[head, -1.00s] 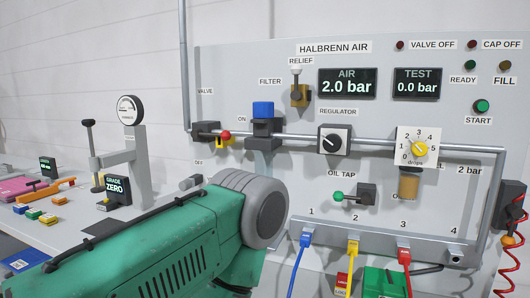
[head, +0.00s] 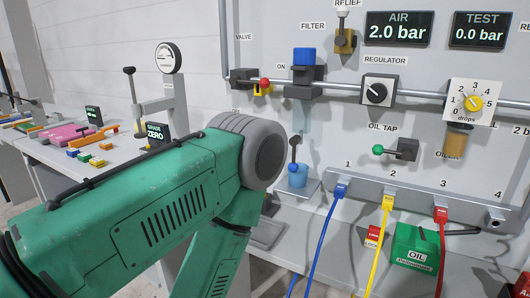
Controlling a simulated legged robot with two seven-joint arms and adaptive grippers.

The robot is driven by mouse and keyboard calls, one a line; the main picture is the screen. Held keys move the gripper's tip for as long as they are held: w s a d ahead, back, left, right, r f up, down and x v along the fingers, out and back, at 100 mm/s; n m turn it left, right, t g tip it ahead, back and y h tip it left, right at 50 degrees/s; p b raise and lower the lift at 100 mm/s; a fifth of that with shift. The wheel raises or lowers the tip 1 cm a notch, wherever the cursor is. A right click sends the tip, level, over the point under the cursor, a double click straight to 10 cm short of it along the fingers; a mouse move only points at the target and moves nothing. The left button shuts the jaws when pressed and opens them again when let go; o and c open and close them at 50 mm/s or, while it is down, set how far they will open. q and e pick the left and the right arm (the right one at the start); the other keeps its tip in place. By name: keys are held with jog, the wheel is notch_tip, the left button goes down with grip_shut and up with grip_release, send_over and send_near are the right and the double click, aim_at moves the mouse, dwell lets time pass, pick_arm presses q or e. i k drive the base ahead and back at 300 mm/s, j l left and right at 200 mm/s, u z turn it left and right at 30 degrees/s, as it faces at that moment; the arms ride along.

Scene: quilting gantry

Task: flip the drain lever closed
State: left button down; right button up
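The filter (head: 303,84) with its blue cap hangs on the air pipe on the panel. Below it a small lever with a dark ball end (head: 294,150) stands roughly upright above a blue cup (head: 298,176). It looks like the drain lever, but no label on it can be read. My green left arm comes in from the left and its grey rounded joint is just left of the lever in the picture. Neither gripper shows in the head view.
A valve with a red knob (head: 264,82) is left of the filter. The oil tap (head: 404,149) and a manifold (head: 470,208) with blue, yellow and red hoses are to the right. A bench with a gauge stand (head: 171,90) is at left.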

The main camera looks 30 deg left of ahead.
aim_at(294, 156)
jog(key=u, duration=0.9)
